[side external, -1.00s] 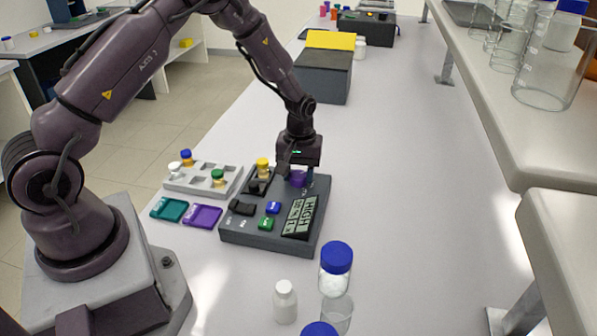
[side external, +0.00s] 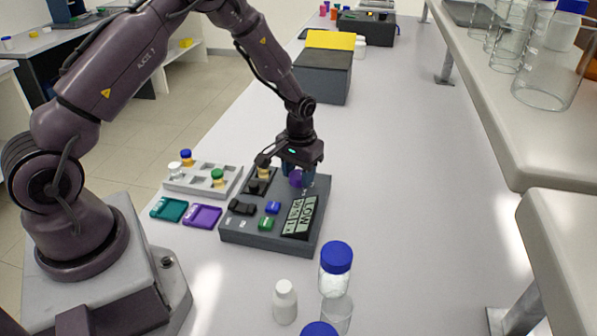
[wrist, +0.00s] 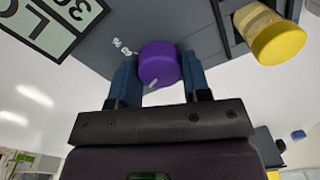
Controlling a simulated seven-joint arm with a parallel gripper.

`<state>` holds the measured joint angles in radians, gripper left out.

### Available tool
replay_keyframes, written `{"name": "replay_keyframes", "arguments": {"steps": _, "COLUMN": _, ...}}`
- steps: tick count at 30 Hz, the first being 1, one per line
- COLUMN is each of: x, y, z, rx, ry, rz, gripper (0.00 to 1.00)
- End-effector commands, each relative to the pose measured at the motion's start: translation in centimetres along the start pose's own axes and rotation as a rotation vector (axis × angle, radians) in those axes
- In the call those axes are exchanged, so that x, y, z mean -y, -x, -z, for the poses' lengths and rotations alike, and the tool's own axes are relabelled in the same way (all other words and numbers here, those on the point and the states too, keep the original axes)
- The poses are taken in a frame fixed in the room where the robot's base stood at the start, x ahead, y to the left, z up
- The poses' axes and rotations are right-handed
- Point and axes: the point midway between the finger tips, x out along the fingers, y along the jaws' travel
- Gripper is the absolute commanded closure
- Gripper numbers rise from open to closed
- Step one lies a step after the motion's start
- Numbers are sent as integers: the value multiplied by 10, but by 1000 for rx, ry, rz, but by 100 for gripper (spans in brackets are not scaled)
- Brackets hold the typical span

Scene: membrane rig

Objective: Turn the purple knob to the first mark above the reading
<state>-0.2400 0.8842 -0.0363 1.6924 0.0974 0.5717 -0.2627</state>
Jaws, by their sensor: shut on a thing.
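The purple knob (side external: 296,178) sits at the back right of the dark grey rig box (side external: 262,236). In the wrist view the knob (wrist: 160,64) is between my two blue fingers, with a pale pointer line on its near edge. My gripper (wrist: 160,78) is shut on the knob. The display (side external: 299,216) on the box reads LOW, with smaller digits that I cannot read surely. Its corner also shows upside down in the wrist view (wrist: 45,25). Small white markings (wrist: 122,48) lie beside the knob; I cannot read them clearly.
A yellow-capped vial (side external: 263,172) stands at the box's back left, close to my gripper. Blue (side external: 272,207) and green (side external: 266,223) buttons and a black part (side external: 241,207) are on the box. A vial rack (side external: 202,181) is left. Bottles stand in front; the bench to the right is clear.

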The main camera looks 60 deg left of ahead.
Motion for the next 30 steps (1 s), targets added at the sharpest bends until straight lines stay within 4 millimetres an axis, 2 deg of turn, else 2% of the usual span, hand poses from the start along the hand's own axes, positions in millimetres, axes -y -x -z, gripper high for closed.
{"name": "replay_keyframes", "arguments": {"steps": 6, "x": 0, "y": 1, "z": 0, "rx": -4, "ry": -176, "rz": 0, "gripper": 80}}
{"name": "replay_keyframes", "arguments": {"steps": 15, "x": 0, "y": 1, "z": 0, "rx": -8, "ry": -336, "rz": 0, "gripper": 80}}
{"name": "replay_keyframes", "arguments": {"steps": 30, "x": 0, "y": 1, "z": 0, "rx": -9, "ry": -400, "rz": 1, "gripper": 80}}
